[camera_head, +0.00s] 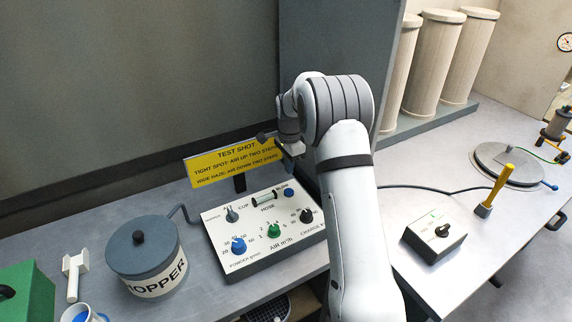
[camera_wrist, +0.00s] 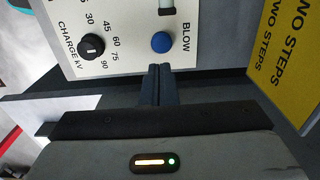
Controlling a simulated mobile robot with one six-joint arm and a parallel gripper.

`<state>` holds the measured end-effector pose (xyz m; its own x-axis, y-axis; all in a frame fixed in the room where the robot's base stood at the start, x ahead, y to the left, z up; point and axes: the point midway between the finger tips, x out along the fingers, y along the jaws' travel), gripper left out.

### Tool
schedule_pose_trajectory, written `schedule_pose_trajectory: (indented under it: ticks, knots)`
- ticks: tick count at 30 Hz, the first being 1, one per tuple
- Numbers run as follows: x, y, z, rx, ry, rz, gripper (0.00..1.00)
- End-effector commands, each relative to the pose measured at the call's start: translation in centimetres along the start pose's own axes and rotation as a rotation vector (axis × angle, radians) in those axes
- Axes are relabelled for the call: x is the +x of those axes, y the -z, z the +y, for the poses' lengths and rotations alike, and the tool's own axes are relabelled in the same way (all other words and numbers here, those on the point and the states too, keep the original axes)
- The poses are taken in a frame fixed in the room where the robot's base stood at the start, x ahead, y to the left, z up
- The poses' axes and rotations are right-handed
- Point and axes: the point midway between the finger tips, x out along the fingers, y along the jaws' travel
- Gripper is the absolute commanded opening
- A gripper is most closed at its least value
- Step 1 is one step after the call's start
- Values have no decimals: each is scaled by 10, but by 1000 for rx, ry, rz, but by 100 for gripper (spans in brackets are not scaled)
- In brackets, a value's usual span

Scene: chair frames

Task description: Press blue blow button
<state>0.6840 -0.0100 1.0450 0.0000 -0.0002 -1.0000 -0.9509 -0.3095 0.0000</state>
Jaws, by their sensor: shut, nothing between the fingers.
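The blue blow button (camera_wrist: 162,42) is a round cap beside the word BLOW on the white control panel (camera_wrist: 125,50). In the head view the button (camera_head: 289,192) shows small at the panel's upper right. My gripper (camera_wrist: 158,69) is shut and empty. In the wrist view its fingertips show just below the button, with a small gap between them in the picture. I cannot tell the height of the tips above the panel. In the head view my gripper (camera_head: 292,148) is partly hidden by my arm, near the yellow sign.
The yellow TEST SHOT sign (camera_head: 234,162) stands behind the panel, close to my gripper. The black charge knob (camera_wrist: 91,47) and a clear tube (camera_head: 264,197) are near the button. The grey hopper (camera_head: 147,258) stands to the left. Bare bench (camera_head: 403,204) lies to the right.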

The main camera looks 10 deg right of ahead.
Motion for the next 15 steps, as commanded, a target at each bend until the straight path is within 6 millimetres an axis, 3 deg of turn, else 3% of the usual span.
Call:
schedule_pose_trajectory:
  ticks: [15]
  knots:
    - [66,1,1,-1,-1,-1,0]
